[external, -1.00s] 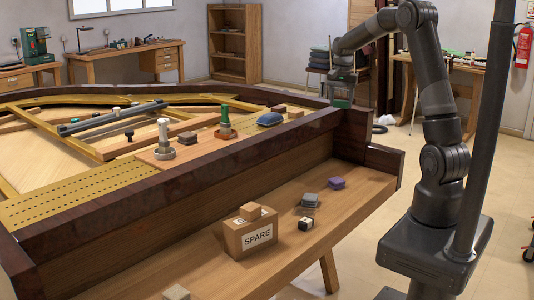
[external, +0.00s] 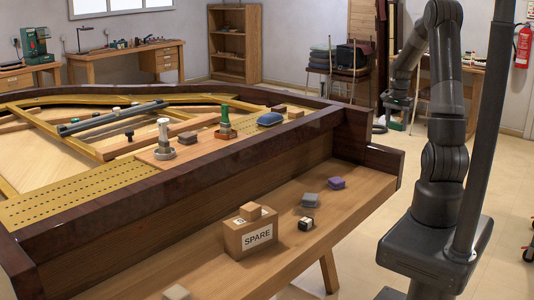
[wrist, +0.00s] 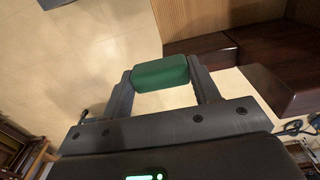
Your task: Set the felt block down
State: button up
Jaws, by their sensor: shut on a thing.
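A green block with rounded edges (wrist: 160,73), which looks like the felt block, is clamped between the two fingers of my gripper (wrist: 166,78) in the wrist view. Pale floor tiles show beneath it, and it touches nothing but the fingers there. In the external view my gripper (external: 396,104) hangs over the floor to the right of the piano's corner, away from the bench.
The wooden bench (external: 255,275) holds a SPARE box (external: 250,235), a grey block (external: 310,200), a purple block (external: 337,183) and a small black-and-white cube (external: 305,224). The piano's dark rim (external: 130,205) rises behind it. The bench's right end has clear room.

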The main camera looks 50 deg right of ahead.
notch_tip(320, 180, down, 11)
send_over(362, 178)
notch_tip(362, 178, down, 7)
jog(key=shift+f, duration=0.1)
jog(key=shift+w+f, duration=0.1)
jog(key=shift+f, duration=1.85)
jog(key=shift+f, duration=0.15)
jog(key=o, duration=1)
jog(key=shift+c, duration=0.2)
